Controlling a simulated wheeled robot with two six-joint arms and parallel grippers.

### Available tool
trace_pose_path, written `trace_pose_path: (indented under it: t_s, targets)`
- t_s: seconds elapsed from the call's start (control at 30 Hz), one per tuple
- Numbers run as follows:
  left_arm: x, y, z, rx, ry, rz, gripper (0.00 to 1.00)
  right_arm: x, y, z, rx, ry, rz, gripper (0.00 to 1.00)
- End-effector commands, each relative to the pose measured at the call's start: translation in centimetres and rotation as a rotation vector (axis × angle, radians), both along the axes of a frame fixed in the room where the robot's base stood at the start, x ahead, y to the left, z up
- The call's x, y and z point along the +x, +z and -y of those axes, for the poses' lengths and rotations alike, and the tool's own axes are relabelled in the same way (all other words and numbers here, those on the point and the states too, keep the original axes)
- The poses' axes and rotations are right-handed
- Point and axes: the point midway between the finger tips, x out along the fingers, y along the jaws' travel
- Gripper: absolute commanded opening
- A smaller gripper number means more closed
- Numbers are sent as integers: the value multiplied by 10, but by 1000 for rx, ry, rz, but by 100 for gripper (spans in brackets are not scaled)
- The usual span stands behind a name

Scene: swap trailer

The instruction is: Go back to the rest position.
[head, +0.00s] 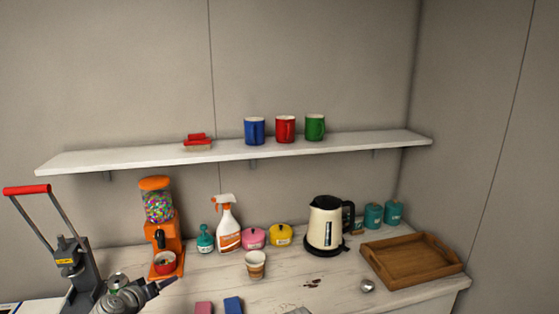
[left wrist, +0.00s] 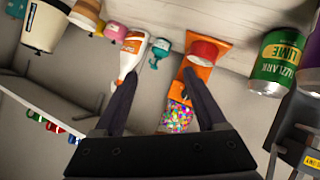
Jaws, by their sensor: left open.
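My left gripper (head: 166,286) is at the lower left of the head view, over the front left of the counter (head: 205,277). In the left wrist view its two dark fingers (left wrist: 165,85) are spread apart, with nothing held between them. Beyond the fingers there, the orange candy dispenser (left wrist: 199,80) with a red cup (left wrist: 208,50) and the spray bottle (left wrist: 131,55) show upside down. My right gripper is in neither view.
The candy dispenser (head: 161,232) stands close behind my left gripper. A grey press with a red handle (head: 27,189) is at the left. A green can (left wrist: 278,63) shows in the wrist view. A kettle (head: 324,225) and wooden tray (head: 411,258) stand right. A shelf (head: 230,151) holds mugs.

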Motion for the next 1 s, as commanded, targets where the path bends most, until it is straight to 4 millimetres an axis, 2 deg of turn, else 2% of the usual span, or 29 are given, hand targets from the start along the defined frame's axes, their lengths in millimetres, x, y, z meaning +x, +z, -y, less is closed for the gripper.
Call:
trace_pose_path:
  t_s: [0.03,0.17,0.27,0.4,0.53,0.63,0.8,1.0]
  targets:
    - [0,-5,17,4,-34,-25,73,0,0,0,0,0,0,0]
    - [-6,-22,63,22,-135,-114,73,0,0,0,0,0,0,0]
    - [-17,-39,108,49,-234,-211,73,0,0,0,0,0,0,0]
    - [-54,-71,184,126,-401,-413,73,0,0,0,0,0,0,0]
    - [-100,-96,236,237,-519,-616,73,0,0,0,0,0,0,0]
    - [-136,-109,260,339,-573,-756,73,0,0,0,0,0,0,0]
    - [-183,-116,279,499,-599,-928,73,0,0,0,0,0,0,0]
    - [-207,-115,283,602,-586,-1017,73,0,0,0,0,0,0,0]
